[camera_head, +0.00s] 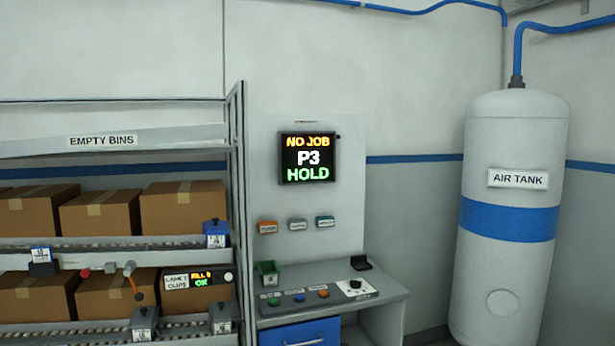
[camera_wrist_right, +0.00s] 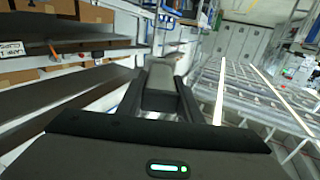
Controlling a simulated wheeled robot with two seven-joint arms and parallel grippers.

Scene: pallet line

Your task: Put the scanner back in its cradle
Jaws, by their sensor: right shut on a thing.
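My right gripper (camera_wrist_right: 160,95) shows in the right wrist view, shut on a grey and dark thing (camera_wrist_right: 161,74) between its fingers. It looks like the scanner, but its far end is blurred and partly hidden. In the head view, a small black stand (camera_head: 361,263) sits at the back right of the grey workbench (camera_head: 390,296). It may be the cradle, and it looks empty; it is too small to be sure. Neither gripper shows in the head view, and my left gripper is in neither view.
A carton rack (camera_head: 110,243) stands left, an air tank (camera_head: 510,220) right. Shelves (camera_wrist_right: 80,85) and metal rails (camera_wrist_right: 245,95) flank my right gripper.

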